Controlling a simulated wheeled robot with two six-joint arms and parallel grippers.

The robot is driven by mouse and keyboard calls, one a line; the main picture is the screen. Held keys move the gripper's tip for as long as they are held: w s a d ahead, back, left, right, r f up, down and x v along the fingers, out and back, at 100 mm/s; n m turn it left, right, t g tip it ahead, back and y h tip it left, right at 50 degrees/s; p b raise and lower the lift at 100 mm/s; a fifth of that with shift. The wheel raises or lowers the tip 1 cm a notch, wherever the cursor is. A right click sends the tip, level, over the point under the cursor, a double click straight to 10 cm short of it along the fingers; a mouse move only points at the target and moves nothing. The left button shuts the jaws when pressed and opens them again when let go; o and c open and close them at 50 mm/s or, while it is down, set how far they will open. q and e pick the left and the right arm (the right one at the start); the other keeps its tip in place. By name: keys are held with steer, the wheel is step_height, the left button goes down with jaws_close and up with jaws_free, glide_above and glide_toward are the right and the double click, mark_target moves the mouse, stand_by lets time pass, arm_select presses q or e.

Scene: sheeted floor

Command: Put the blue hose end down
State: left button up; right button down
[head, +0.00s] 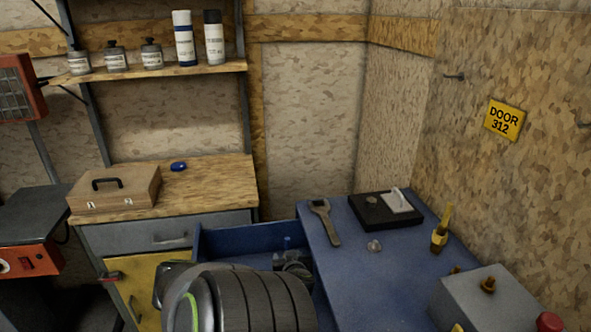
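I cannot make out a blue hose end for certain. A small blue object (178,166) lies on the wooden workbench top (220,180), right of and behind the wooden case; it is too small to tell what it is. A dark ribbed arm part of mine with a green stripe fills the bottom middle of the head view.
A blue table (365,270) holds a wrench (324,222), a black tray with a white block (385,212), a yellow-handled tool (441,228) and a grey box (485,298). A wooden case (115,190) stands on the bench. Cans line the shelf (160,70).

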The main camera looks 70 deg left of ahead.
arm_select(q)
steer(key=d, duration=0.4)
steer(key=d+b, duration=0.1)
steer(key=d, duration=0.4)
steer(key=s+d+r, duration=0.1)
steer(key=d, duration=0.4)
steer(key=shift+d, duration=0.15)
